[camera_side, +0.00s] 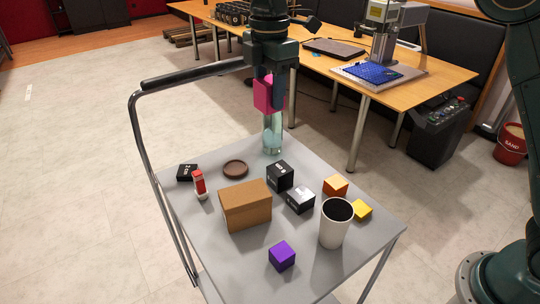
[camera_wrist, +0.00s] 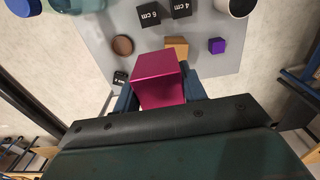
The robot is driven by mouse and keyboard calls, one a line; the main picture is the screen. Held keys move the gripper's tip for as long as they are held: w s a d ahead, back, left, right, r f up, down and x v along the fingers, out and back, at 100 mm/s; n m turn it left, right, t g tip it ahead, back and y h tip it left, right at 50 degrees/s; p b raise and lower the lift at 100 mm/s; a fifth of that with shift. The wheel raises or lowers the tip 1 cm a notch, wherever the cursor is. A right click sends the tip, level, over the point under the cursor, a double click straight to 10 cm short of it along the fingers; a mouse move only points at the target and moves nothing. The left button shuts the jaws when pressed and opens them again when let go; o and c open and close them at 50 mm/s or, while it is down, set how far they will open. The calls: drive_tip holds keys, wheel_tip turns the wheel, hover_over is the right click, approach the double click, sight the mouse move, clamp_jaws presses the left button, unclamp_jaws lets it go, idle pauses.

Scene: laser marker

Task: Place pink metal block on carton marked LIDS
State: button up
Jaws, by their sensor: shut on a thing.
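My gripper (camera_side: 272,98) is shut on the pink metal block (camera_side: 266,94), which hangs in the air well above the cart top. In the wrist view the pink block (camera_wrist: 160,82) sits between the two dark blue fingers (camera_wrist: 160,96). A brown carton (camera_side: 246,206) stands on the middle of the cart; I cannot read any marking on it. In the side view it is lower and to the left of my gripper. In the wrist view the carton (camera_wrist: 177,44) is partly hidden behind the pink block.
The grey cart top (camera_side: 225,260) also bears a clear bottle (camera_side: 272,136), black blocks (camera_side: 280,177), a brown dish (camera_side: 236,168), a red-and-white item (camera_side: 199,184), a white cup (camera_side: 335,224), and orange (camera_side: 335,187), yellow (camera_side: 362,210) and purple (camera_side: 282,256) blocks. A rail edges the left.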

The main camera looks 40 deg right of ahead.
wheel_tip(320, 180, up, 3)
hover_over(244, 193)
wheel_tip(244, 193, down, 16)
drive_tip(key=shift+r, duration=0.25)
idle(0.4)
drive_tip(key=shift+f, duration=2.1)
drive_tip(key=shift+f, duration=0.15)
drive_tip(key=o, duration=1.2)
